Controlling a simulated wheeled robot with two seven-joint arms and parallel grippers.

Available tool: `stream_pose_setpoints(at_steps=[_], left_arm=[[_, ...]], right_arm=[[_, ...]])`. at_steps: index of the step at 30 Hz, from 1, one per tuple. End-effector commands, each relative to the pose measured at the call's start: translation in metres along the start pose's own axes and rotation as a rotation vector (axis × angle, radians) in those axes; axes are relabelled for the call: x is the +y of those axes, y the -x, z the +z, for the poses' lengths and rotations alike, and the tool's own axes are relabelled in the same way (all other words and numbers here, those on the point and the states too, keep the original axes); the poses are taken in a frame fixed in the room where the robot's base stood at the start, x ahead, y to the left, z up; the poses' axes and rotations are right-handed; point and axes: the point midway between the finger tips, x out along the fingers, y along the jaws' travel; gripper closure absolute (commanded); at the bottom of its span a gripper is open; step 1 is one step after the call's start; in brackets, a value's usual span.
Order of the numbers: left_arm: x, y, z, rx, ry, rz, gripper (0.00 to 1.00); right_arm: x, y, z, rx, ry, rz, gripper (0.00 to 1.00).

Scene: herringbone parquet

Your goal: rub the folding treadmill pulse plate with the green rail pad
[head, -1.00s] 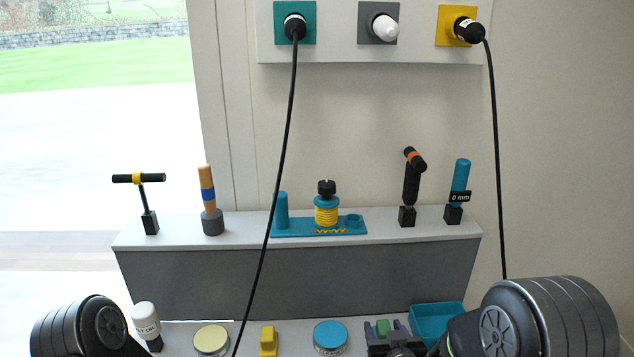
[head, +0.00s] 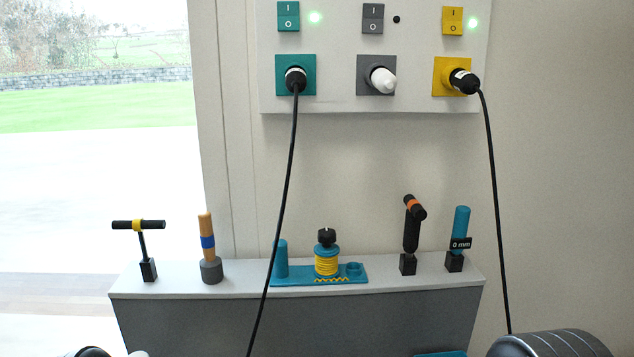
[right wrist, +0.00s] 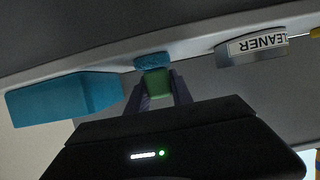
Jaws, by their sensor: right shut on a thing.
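In the right wrist view my right gripper (right wrist: 158,88) is shut on the green rail pad (right wrist: 156,80), a green block between its two dark fingers. A blue, rough-looking piece (right wrist: 152,60) shows just beyond the block; I cannot tell whether it belongs to the pad. The pad is near the pale shelf edge; I cannot tell whether they touch. I cannot make out a folding treadmill or its pulse plate in either view. Neither gripper shows in the head view now, only rounded parts of my arms at the bottom edge.
A teal bin (right wrist: 65,98) and a cleaner tin (right wrist: 252,48) flank the pad. The head view shows a raised shelf (head: 180,285) with several upright tools and a teal stand (head: 322,273). Two black cables hang from the wall panel (head: 340,100), one crossing before the shelf.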

Motion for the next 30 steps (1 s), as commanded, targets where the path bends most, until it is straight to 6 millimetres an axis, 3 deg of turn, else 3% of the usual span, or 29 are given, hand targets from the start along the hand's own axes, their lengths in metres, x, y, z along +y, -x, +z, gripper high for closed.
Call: stream_pose_setpoints(at_steps=[8,22,30], left_arm=[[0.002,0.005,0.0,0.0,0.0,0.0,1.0],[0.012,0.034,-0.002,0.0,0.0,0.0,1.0],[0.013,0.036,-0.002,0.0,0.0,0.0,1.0]], right_arm=[[0.0,0.002,-0.006,0.001,-0.001,0.0,1.0],[0.0,0.018,-0.043,0.001,-0.002,0.0,1.0],[0.0,0.019,-0.046,0.0,0.0,0.0,1.0]])
